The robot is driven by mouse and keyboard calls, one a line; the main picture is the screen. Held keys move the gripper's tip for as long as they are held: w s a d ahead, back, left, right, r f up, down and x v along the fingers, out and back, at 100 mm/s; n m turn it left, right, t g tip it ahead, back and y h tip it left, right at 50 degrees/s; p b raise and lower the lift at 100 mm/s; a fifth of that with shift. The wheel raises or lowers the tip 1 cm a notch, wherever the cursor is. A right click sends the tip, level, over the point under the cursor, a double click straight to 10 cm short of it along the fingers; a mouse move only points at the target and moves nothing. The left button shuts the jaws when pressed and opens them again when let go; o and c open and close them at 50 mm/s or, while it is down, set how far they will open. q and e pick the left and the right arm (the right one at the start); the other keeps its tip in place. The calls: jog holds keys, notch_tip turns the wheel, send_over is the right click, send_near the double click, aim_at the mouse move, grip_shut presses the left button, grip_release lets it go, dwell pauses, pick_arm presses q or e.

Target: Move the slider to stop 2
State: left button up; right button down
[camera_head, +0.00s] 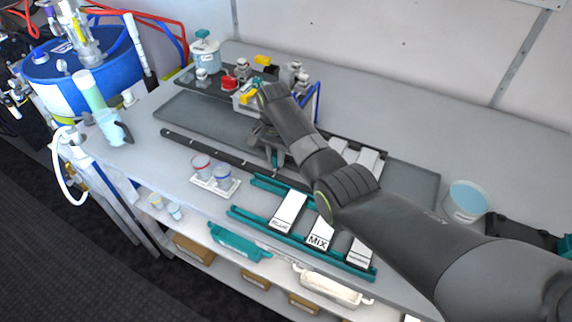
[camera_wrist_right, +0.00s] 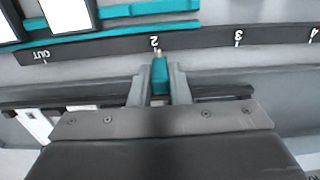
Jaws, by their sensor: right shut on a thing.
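The teal slider (camera_wrist_right: 159,76) sits between the fingers of my right gripper (camera_wrist_right: 160,88) in the right wrist view, and the gripper is shut on it. The slider's narrow tip is at the edge of the dark numbered scale bar (camera_wrist_right: 200,40), right beside the mark "2", or very slightly to its right. The marks "OUT", "3" and "4" also show on the bar. In the head view my right gripper (camera_head: 267,148) reaches down at the dark bar (camera_head: 205,143), and the arm hides part of the bar. My left gripper does not show.
Teal rails with white labelled cards, one "MIX" (camera_head: 318,237), lie in front. Valves with a red knob (camera_head: 230,83) stand behind. A bluish cup (camera_head: 467,200) is at the right.

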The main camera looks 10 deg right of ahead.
jog(key=shift+f, duration=0.1)
jog(key=shift+s+d, duration=0.15)
jog(key=shift+d, duration=0.05)
jog(key=c, duration=1.8)
grip_release()
jog(key=shift+d, duration=0.1)
jog(key=o, duration=0.4)
jog(key=shift+o, duration=0.2)
notch_tip(320, 180, up, 11)
jog(key=shift+f+b, duration=0.15)
jog(key=shift+b, duration=0.75)
notch_tip(320, 180, up, 7)
jog(key=p, duration=0.5)
